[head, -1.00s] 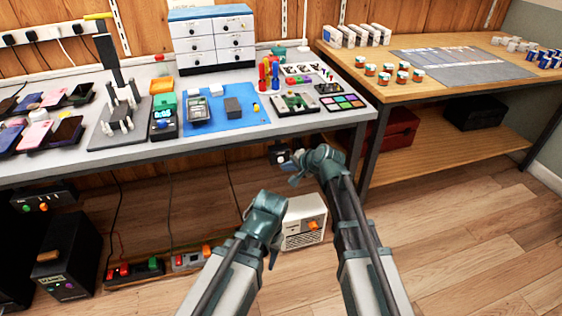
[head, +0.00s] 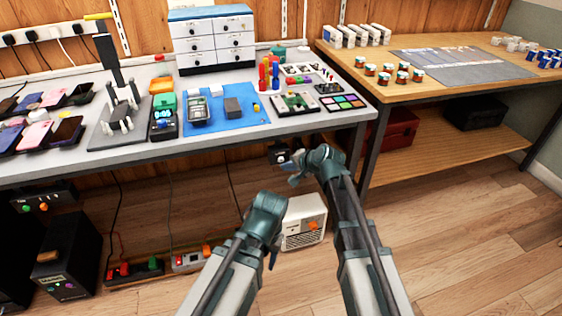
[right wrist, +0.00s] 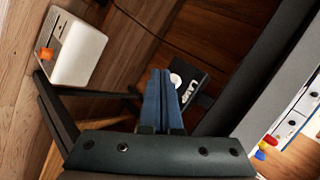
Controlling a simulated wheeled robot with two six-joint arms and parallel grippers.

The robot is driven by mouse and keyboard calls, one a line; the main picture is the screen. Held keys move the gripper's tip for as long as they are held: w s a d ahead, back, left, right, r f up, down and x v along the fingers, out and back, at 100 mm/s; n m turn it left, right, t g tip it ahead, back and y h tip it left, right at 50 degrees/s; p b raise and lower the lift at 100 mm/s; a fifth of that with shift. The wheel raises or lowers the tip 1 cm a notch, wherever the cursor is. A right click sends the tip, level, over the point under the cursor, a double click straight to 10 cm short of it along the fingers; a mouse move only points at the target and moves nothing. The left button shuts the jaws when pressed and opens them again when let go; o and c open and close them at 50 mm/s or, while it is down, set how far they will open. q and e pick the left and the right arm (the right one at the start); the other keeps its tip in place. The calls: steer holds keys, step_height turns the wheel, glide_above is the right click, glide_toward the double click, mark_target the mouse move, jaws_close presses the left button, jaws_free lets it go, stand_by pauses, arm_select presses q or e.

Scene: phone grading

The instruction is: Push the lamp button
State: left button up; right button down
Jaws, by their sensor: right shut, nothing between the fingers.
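A small black box (head: 279,153) is fixed under the front edge of the workbench. In the right wrist view this box (right wrist: 190,82) shows a round white button (right wrist: 175,79) and white lettering too blurred to read. My right gripper (head: 293,166) is shut and empty, just in front of the box in the head view. Its blue fingers (right wrist: 161,80) point at the box and partly cover it beside the button. I cannot tell whether they touch it. My left gripper (head: 272,262) hangs low with its fingers mostly hidden, so its opening is unclear.
The workbench (head: 230,145) with phones and tools is above my grippers. A white heater-like box (head: 304,222) with an orange knob stands on the floor below. It also shows in the right wrist view (right wrist: 80,52). A wooden table (head: 420,90) stands at right.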

steer(key=shift+w, duration=0.15)
steer(key=shift+w+a, duration=0.1)
steer(key=shift+w, duration=0.2)
steer(key=shift+w+a, duration=0.15)
steer(key=shift+w, duration=0.25)
stand_by(0.8)
steer(key=shift+s, duration=0.1)
steer(key=shift+s+d, duration=0.25)
steer(key=shift+s, duration=0.5)
steer(key=shift+s, duration=0.15)
steer(key=s, duration=0.1)
steer(key=s+d, duration=0.1)
steer(key=s, duration=0.1)
steer(key=s+d, duration=0.1)
steer(key=s, duration=0.1)
steer(key=shift+s, duration=0.2)
stand_by(0.4)
